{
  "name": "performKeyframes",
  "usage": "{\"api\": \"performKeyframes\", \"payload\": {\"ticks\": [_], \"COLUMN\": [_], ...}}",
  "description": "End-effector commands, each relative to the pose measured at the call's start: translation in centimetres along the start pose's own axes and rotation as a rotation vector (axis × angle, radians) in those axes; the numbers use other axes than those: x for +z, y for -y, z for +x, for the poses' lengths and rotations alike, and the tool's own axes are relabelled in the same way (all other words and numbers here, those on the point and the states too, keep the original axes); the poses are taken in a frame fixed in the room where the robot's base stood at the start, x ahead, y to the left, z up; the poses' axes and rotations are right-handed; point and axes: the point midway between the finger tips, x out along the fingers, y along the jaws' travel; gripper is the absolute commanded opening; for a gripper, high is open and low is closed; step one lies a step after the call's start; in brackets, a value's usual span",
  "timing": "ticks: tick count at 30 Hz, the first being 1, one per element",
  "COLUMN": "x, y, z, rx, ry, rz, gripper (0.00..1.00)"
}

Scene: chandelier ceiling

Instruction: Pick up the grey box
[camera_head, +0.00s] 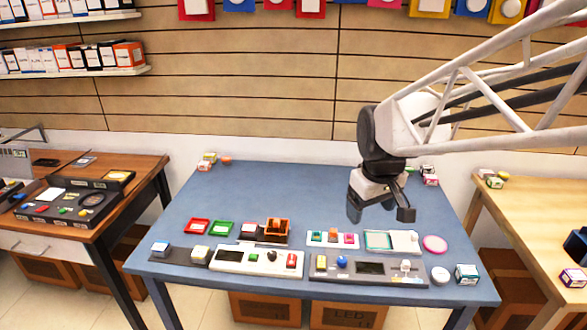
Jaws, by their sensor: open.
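My gripper (379,210) hangs above the right half of the blue table (260,187). Its two dark fingers point down and stand apart, with nothing seen between them. A dark box with a pale top (467,274) stands at the front right corner, apart from my gripper.
A pink disc (435,244) lies at right. The table's back middle is clear. Wooden tables stand either side.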

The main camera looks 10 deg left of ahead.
Motion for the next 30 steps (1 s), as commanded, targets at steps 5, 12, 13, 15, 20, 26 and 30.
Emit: {"api": "performKeyframes", "payload": {"ticks": [5, 12, 13, 15, 20, 26, 30], "x": [-4.8, -11.1, -11.8, -13.6, -17.5, -22.1, -25.2], "y": [0.6, 2.1, 2.3, 2.9, 4.4, 6.8, 8.7], "z": [1.9, 4.7, 5.1, 6.1, 8.6, 12.2, 14.8], "rx": [-0.014, -0.032, -0.034, -0.039, -0.051, -0.068, -0.080], "ry": [0.017, 0.034, 0.036, 0.040, 0.050, 0.064, 0.072], "rz": [-0.120, -0.279, -0.300, -0.346, -0.452, -0.585, -0.678], "gripper": [0.79, 0.79, 0.79, 0.79, 0.79, 0.79, 0.79]}}
